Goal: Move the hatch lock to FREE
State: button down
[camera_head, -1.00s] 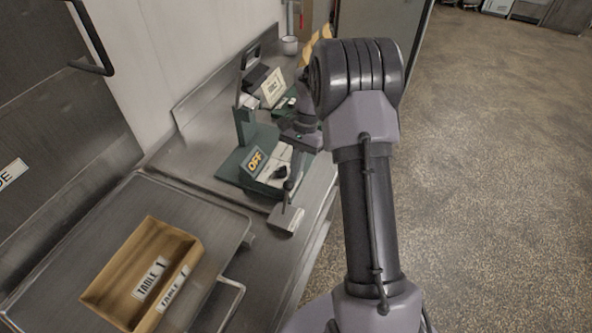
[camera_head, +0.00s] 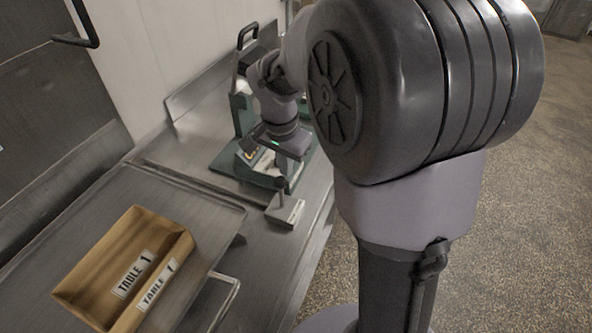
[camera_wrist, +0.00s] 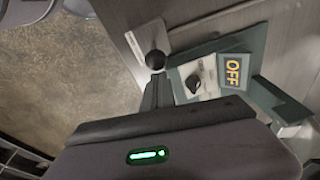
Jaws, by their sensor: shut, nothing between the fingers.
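A small grey metal block with a pale label and an upright lever with a black ball knob (camera_head: 285,212) stands at the counter's front edge; I take it for the hatch lock. Its label is too small to read, so its setting cannot be told. It also shows in the wrist view, where the black ball (camera_wrist: 155,60) lies just beyond my fingertips. My gripper (camera_head: 290,183) is shut and empty, pointing down behind the knob in the head view. In the wrist view my gripper (camera_wrist: 158,82) seems close to the ball; contact cannot be told.
A green machine (camera_head: 222,163) stands behind the block, partly hidden by my arm. Its OFF sign (camera_wrist: 233,71) and black rotary knob (camera_wrist: 193,83) are close beside my fingers. A wooden TABLE 1 box (camera_head: 90,268) sits on a metal tray (camera_head: 215,222) at left.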

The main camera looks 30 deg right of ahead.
jog(key=s+a+b, duration=0.1)
jog(key=s+a+t+h+b, duration=0.1)
jog(key=b, duration=0.1)
jog(key=shift+a+f, duration=0.15)
jog(key=shift+a, duration=0.15)
jog(key=shift+s+a+f+b, duration=0.2)
jog(key=shift+s+a+b, duration=0.2)
jog(key=shift+s+a, duration=0.2)
jog(key=shift+s+a+f+b, duration=0.2)
jog(key=shift+s+a+b, duration=0.25)
jog(key=shift+a, duration=0.15)
jog(key=shift+s+f, duration=0.1)
jog(key=p, duration=0.7)
send_near(281, 180)
jog(key=s+a+r, duration=0.3)
jog(key=shift+s+r, duration=0.1)
jog(key=shift+r, duration=0.1)
